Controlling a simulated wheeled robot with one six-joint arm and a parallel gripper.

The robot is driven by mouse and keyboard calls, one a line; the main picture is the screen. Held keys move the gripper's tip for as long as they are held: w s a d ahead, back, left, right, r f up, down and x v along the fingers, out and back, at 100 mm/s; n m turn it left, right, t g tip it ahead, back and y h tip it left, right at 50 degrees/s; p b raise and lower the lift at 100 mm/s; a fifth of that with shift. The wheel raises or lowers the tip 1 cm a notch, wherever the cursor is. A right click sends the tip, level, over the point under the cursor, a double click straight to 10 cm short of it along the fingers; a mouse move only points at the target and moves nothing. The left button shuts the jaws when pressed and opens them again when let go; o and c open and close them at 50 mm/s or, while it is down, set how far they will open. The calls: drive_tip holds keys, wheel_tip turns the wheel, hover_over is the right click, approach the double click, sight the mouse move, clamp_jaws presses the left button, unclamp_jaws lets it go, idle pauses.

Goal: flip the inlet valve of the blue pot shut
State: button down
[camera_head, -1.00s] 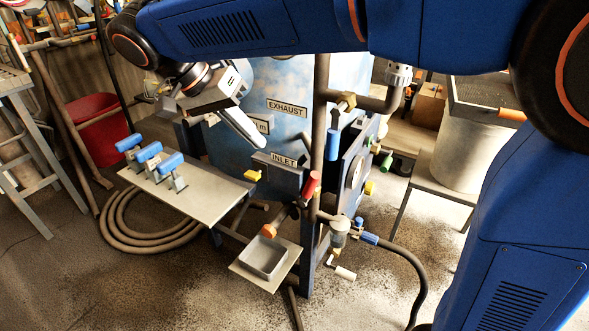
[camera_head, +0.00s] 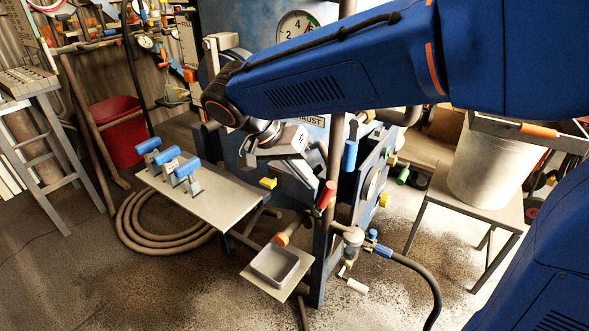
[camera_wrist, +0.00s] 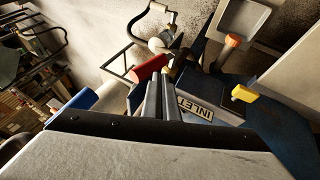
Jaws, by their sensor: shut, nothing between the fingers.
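The blue pot (camera_head: 236,88) stands behind my arm, which covers much of it. The INLET plate (camera_wrist: 196,108) shows just right of my fingers in the wrist view; my gripper hides it in the head view. A red handle (camera_head: 326,195) stands tilted by the upright pipe near the pot's front. It also shows in the wrist view (camera_wrist: 150,69), close to my fingertips on their left. My gripper (camera_wrist: 161,80) is shut and empty between the red handle and the plate. I cannot tell whether it touches the handle.
A yellow knob (camera_head: 268,183) and an orange knob (camera_head: 282,239) are nearby. A bench with blue-handled clamps (camera_head: 215,200) is at left, a small tray (camera_head: 275,267) below.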

drive_tip(key=shift+s+d+f, duration=0.15)
drive_tip(key=shift+s+d, duration=0.05)
drive_tip(key=shift+d, duration=0.2)
drive_tip(key=shift+d, duration=0.1)
